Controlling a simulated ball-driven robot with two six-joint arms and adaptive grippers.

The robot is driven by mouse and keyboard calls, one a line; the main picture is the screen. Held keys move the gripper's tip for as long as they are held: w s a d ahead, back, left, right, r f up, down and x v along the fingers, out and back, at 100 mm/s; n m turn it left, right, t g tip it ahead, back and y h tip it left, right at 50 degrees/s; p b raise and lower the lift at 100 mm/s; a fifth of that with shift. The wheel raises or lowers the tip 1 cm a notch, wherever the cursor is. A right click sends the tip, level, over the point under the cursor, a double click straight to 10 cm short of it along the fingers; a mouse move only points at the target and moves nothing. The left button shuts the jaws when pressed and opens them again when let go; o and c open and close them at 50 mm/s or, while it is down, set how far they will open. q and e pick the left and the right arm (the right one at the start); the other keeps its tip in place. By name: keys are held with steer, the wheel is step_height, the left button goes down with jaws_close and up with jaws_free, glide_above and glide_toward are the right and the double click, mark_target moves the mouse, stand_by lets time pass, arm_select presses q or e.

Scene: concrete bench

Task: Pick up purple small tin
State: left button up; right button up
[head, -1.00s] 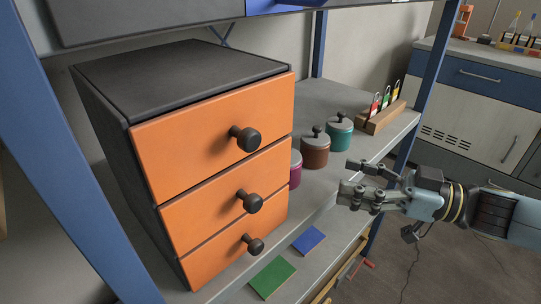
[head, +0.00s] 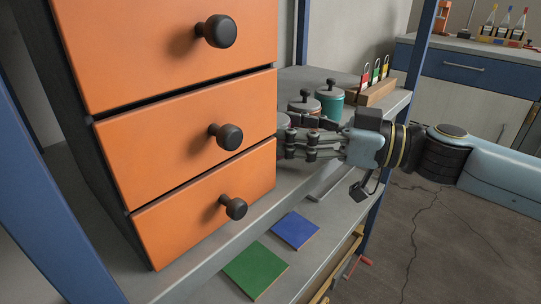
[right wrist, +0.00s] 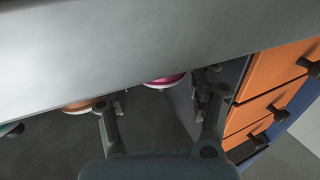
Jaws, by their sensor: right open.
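The purple small tin (right wrist: 165,80) shows in the right wrist view as a purple-pink curved sliver, between the two finger lines of my right gripper (right wrist: 162,94). In the head view only a grey bit of what seems to be its lid (head: 283,119) shows; its body is hidden behind the orange drawers and my fingers. My right gripper (head: 288,141) is open, beside the drawer unit's right edge, with its fingers pointing left toward the tin. I cannot tell whether they touch it. My left gripper is out of view.
The orange-fronted drawer unit (head: 190,105) stands close to my right fingertips. A brown tin (right wrist: 80,105) and a teal tin (head: 330,101) stand behind the hand. A wooden block with padlocks (head: 376,92) is farther back. Green (head: 255,270) and blue (head: 295,230) squares lie on the lower shelf.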

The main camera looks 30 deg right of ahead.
steer(key=shift+r+x, duration=0.2)
steer(key=shift+x, duration=0.7)
steer(key=c, duration=0.9)
steer(key=shift+c, duration=0.2)
